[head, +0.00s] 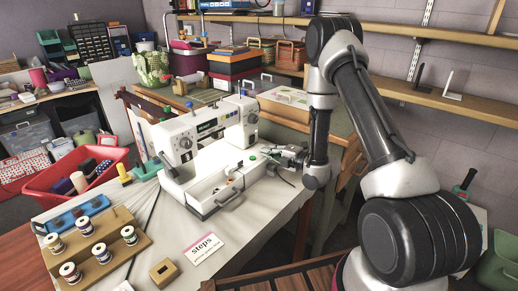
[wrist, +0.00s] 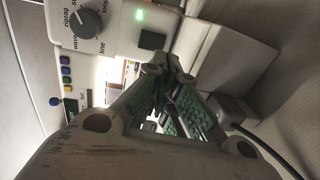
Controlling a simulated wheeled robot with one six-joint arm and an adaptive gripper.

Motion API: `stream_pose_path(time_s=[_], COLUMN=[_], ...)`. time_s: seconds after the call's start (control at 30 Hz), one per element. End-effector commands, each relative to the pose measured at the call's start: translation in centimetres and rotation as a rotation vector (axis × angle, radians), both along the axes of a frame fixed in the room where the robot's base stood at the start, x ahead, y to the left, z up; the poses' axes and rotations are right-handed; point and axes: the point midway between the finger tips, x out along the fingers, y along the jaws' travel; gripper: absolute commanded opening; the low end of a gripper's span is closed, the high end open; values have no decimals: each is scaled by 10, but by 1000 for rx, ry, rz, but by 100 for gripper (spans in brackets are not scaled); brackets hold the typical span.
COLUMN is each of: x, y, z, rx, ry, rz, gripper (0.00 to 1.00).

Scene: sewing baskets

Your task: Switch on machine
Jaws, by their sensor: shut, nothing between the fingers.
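The white sewing machine (head: 183,143) stands on the light worktop. Its dial (wrist: 88,24), with "zigzag", "loops" and "line" around it, shows at the top left of the wrist view. My gripper (head: 284,152) is at the machine's right end in the head view.
A dark cable (wrist: 262,142) runs from a grey plug beside my gripper. A wooden stand of thread spools (head: 100,252), a "Steps" card (head: 204,249) and a red basket (head: 65,197) lie left and in front. Boxes (head: 232,64) stand behind the machine.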

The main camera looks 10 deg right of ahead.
Motion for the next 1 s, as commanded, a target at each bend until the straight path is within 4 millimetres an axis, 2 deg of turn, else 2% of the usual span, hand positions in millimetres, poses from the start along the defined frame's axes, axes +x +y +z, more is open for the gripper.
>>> stream_pose_path(time_s=[0.1,0.33,0.83,1.0], x=[-18,-38,-40,-31], y=[-14,-28,-29,-34], z=[3,6,6,21], rx=[1,0,0,-20], ry=[2,-1,0,54], rz=[-4,-1,0,-20], gripper=[0,0,0,0])
